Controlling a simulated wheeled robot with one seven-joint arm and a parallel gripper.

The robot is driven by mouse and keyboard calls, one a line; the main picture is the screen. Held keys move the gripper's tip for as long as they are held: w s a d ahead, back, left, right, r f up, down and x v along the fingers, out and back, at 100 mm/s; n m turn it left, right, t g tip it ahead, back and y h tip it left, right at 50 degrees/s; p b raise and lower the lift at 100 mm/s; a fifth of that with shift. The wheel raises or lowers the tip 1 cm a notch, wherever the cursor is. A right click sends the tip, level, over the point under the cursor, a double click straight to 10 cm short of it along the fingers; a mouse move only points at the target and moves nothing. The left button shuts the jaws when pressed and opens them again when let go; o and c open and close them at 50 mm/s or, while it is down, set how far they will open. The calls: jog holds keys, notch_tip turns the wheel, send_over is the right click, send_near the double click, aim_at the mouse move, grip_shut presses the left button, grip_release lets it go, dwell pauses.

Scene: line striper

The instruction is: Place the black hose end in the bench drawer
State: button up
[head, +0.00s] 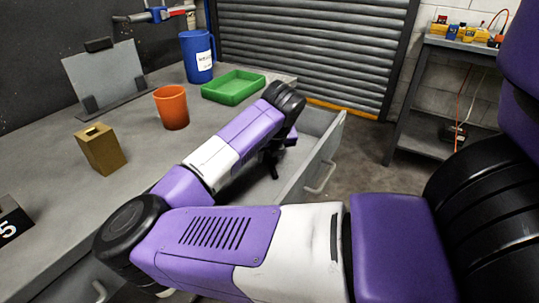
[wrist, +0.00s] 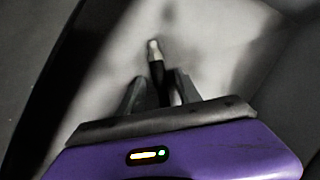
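The black hose end (wrist: 156,68), with a pale metal tip, shows in the wrist view between the two fingers of my gripper (wrist: 160,80). It points away past the fingertips over the pale drawer floor. The fingers stand wider apart than the hose end, with a narrow gap on each side, so my gripper looks open around it. In the head view my gripper (head: 270,162) reaches down inside the open bench drawer (head: 322,150), partly hidden by my arm. The hose end cannot be made out there.
On the bench (head: 45,160) stand a brass-coloured block (head: 101,150), an orange cup (head: 172,107), a green tray (head: 233,86), a blue jug (head: 198,57) and a grey plate on a stand (head: 104,76). A shelf unit (head: 425,105) stands at right. Floor shows beyond the drawer.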

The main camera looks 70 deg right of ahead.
jog(key=shift+r, duration=0.1)
jog(key=p+v, duration=0.2)
jog(key=v, duration=1)
dwell(0.4)
